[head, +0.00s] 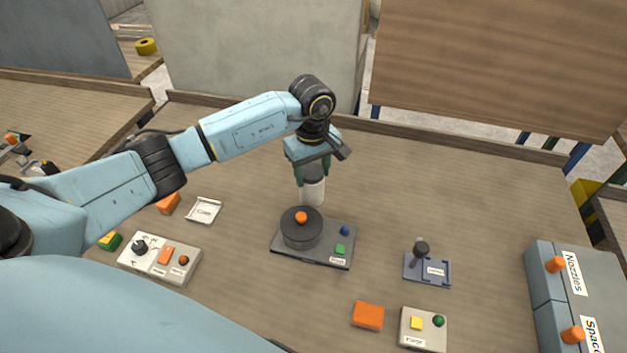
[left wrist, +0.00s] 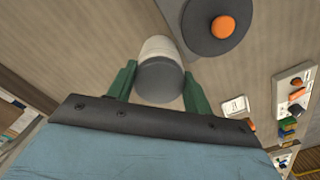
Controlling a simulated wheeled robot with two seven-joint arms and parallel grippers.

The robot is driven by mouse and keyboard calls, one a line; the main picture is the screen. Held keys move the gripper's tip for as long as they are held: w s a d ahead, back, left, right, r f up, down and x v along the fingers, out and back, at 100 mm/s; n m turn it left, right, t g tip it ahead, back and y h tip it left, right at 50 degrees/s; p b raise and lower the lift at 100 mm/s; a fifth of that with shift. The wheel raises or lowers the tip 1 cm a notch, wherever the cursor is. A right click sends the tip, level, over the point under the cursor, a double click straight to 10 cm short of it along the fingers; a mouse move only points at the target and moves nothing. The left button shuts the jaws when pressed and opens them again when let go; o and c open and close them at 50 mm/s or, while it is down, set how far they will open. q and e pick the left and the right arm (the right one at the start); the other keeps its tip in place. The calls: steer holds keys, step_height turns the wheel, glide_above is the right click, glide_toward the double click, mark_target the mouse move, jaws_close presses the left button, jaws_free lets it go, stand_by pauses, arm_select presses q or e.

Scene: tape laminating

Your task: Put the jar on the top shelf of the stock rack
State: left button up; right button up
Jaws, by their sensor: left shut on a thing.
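The jar (head: 313,190) is a white cylinder with a grey lid. It stands upright just behind the round dark device on the table. My left gripper (head: 313,170) reaches down from above and is shut on the jar, with its green fingers on either side of the lid end. In the left wrist view the jar (left wrist: 160,78) shows between the two green fingers of the gripper (left wrist: 158,82). Whether the jar touches the table I cannot tell. My right gripper is not in view. No stock rack can be made out in either view.
A dark round device with an orange knob (head: 301,230) sits close in front of the jar. Control boxes (head: 160,258), an orange block (head: 368,316) and a blue fixture (head: 427,271) lie around. Grey drawers (head: 550,290) stand at right. The table's back right is clear.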

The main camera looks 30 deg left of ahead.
arm_select(q)
step_height(320, 180, down, 3)
steer(key=shift+f, duration=0.15)
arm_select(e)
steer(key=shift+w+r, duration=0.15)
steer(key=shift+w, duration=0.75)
arm_select(q)
steer(key=shift+f, duration=0.15)
steer(key=o, duration=1)
steer(key=shift+o, duration=0.7)
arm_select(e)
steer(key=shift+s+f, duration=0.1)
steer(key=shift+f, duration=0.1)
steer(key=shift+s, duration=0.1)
